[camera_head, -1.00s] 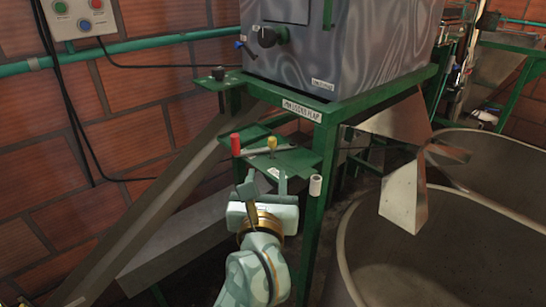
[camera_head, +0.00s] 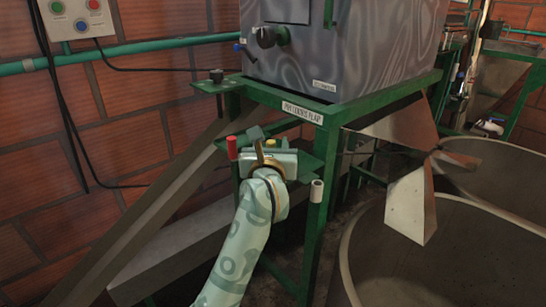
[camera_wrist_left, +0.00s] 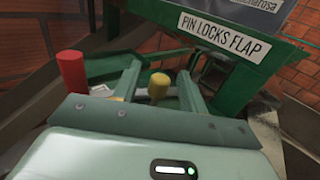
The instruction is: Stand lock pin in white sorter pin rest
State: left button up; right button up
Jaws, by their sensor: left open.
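My left gripper (camera_head: 270,142) is over the small green shelf (camera_head: 223,146) under the grey machine, its jaws open. In the left wrist view, a yellow-headed pin (camera_wrist_left: 158,85) stands between the two fingers, with no clear contact on either side. Its yellow head (camera_head: 271,143) also shows in the head view; its lower part is hidden by my gripper. A red cylinder (camera_wrist_left: 71,72) stands just left of the fingers. A white tube (camera_head: 316,190) is fixed upright to the green frame, right of my gripper; I cannot tell if it is the pin rest. My right gripper is out of view.
A green frame (camera_head: 370,107) labelled "PIN LOCKS FLAP" (camera_head: 302,112) carries the grey machine (camera_head: 340,45). A long sloping chute (camera_head: 150,205) runs down to the left. Metal flaps (camera_head: 408,205) and large round tanks (camera_head: 440,270) lie to the right.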

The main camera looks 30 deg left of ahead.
pick_arm(q)
jog(key=shift+r, duration=0.15)
jog(key=shift+c, duration=0.2)
grip_shut()
